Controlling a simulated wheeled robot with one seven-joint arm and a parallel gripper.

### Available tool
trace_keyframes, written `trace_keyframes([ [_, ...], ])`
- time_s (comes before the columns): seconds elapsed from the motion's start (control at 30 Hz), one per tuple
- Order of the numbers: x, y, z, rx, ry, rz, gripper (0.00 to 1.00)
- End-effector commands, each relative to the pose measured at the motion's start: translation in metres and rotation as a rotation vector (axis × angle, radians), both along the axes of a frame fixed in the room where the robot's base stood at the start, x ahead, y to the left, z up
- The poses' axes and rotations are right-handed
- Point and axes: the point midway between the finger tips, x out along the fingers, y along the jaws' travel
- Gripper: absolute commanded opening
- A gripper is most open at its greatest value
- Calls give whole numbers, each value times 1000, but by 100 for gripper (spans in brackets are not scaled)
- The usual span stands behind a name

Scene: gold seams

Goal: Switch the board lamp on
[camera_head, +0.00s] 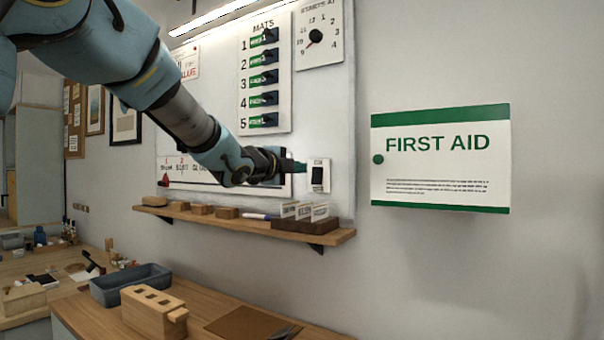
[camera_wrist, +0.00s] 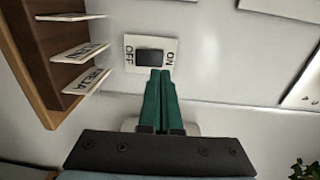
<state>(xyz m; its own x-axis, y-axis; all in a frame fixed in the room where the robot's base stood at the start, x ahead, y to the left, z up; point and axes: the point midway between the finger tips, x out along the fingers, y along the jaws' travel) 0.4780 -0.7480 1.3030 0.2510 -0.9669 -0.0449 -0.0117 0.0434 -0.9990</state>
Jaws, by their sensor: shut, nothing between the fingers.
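The lamp switch (camera_head: 317,176) is a black rocker on a white plate on the wall board, marked ON above and OFF below. In the wrist view the rocker (camera_wrist: 150,57) lies between OFF on the left and ON on the right. My gripper (camera_head: 301,166) is shut and empty, its green fingers pointing at the switch. In the wrist view the fingertips (camera_wrist: 161,73) overlap the rocker's lower edge, towards its ON side; I cannot tell if they touch. The long board lamp (camera_head: 215,17) above the board looks bright white.
A wooden shelf (camera_head: 232,224) with blocks and a card holder (camera_head: 305,224) runs below the switch. A first aid cabinet (camera_head: 440,160) juts out to the right. The mats panel (camera_head: 264,112) and a dial (camera_head: 317,37) are above. A workbench (camera_head: 200,300) stands below.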

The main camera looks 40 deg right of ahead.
Motion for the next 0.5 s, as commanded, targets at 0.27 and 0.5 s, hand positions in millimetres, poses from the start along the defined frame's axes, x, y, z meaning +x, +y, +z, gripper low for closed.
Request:
trace_keyframes([
  [0.27, -9, 38, 5, -2, -2, 4, 0],
  [0.5, -17, 71, 11, -1, -1, 3, 0],
])
